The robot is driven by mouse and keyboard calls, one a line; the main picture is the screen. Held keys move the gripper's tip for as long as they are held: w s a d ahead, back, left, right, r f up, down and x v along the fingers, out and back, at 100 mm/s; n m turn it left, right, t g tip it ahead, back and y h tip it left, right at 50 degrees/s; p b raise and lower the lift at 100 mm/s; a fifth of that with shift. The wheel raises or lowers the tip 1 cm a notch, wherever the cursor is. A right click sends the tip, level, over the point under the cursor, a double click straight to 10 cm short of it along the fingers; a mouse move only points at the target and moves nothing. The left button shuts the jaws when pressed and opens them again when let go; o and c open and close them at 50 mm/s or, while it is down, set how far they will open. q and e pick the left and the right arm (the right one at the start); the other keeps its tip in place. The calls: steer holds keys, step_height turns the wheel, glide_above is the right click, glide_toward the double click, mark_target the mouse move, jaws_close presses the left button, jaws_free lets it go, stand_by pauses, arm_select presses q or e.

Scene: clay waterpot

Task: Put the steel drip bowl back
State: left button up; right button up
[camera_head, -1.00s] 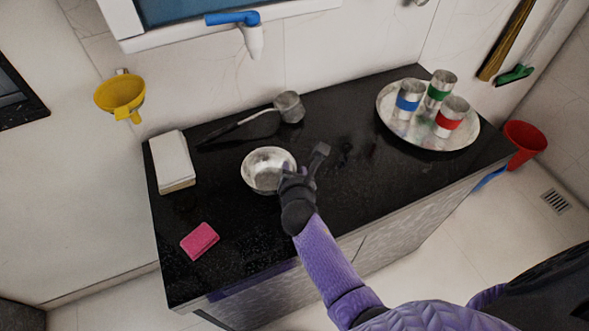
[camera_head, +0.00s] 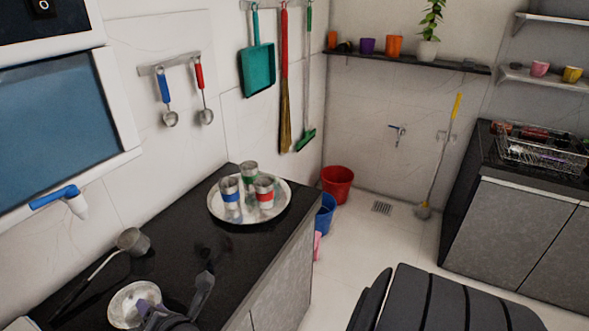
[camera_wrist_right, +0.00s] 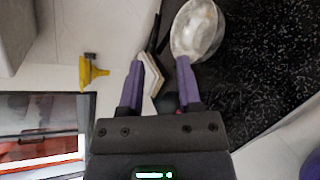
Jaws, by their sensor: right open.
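The steel bowl (camera_head: 128,308) is at the lower left of the head view, on the black counter (camera_head: 215,255). It is round, shallow and upright. My right gripper (camera_head: 176,300) is open beside its right side, one finger near the rim. The right wrist view shows the bowl (camera_wrist_right: 207,38) just past the tip of the right-hand finger. The gap between the fingers (camera_wrist_right: 160,82) holds nothing; whether a finger touches the rim is unclear. My left gripper is not in view.
A ladle-like pot (camera_head: 133,241) lies behind the bowl. A round steel tray (camera_head: 233,214) bears three banded steel cups at the counter's far end. A red bucket (camera_head: 337,182) and a blue bucket (camera_head: 325,214) stand on the floor beyond. The counter between bowl and tray is clear.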

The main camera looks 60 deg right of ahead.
step_height(320, 180, up, 5)
steer(key=s+a+m+t+y, duration=0.1)
steer(key=a+m+t+y, duration=0.15)
steer(key=m, duration=0.35)
steer(key=s+f+m+g, duration=0.4)
steer(key=s+f, duration=0.4)
steer(key=f, duration=0.4)
steer(key=s+f+m+g, duration=0.45)
steer(key=s+f, duration=0.25)
steer(key=f, duration=0.5)
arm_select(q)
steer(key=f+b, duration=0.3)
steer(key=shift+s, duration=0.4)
arm_select(e)
steer(key=s+f+m+g, duration=0.1)
steer(key=s+f, duration=0.3)
steer(key=s, duration=0.4)
steer(key=s+d+f+m+g, duration=0.1)
steer(key=s+f+g, duration=0.3)
steer(key=s, duration=0.4)
steer(key=s+d+f+m+g, duration=0.1)
steer(key=s+f+m+g, duration=0.1)
steer(key=s+f, duration=0.3)
steer(key=s+m, duration=0.1)
steer(key=s, duration=0.3)
steer(key=shift+d+f+g, duration=0.2)
steer(key=shift+f+g, duration=0.1)
